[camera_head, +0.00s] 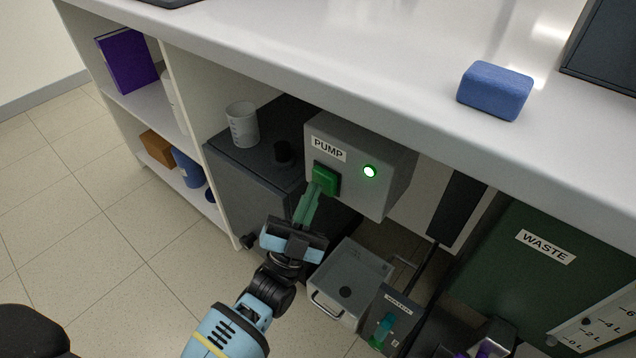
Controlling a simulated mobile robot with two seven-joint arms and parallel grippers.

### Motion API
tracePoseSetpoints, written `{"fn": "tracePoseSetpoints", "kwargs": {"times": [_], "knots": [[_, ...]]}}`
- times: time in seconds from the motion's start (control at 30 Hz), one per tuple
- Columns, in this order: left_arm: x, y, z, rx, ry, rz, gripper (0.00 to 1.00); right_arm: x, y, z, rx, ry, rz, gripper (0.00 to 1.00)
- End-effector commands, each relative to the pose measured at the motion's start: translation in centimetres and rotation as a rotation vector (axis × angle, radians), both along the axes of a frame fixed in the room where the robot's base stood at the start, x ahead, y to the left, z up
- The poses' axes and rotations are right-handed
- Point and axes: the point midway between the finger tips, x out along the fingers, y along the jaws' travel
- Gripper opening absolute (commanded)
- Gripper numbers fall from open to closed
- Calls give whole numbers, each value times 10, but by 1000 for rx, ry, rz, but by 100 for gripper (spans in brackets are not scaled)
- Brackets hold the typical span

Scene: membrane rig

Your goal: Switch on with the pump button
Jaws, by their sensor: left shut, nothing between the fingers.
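The pump box (393,175) is a grey housing labelled PUMP under the bench top. My right gripper is not in view.
The white bench top (300,50) overhangs the pump box and holds a blue block (495,90). A dark cabinet (250,185) with a beaker (242,125) stands left. A grey box with a handle (350,275) is below, and a green WASTE container (530,285) is right.

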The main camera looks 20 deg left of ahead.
Motion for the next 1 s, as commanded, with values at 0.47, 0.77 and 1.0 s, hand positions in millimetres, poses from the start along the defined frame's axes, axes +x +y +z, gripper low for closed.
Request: {"fn": "tracePoseSetpoints", "kwargs": {"times": [0.47,0.77,1.0], "knots": [[-7,3,0,0,1,0,0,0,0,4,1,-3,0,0],[-28,11,1,1,1,1,0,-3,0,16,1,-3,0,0],[-48,18,1,0,0,0,0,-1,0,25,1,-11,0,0]]}}
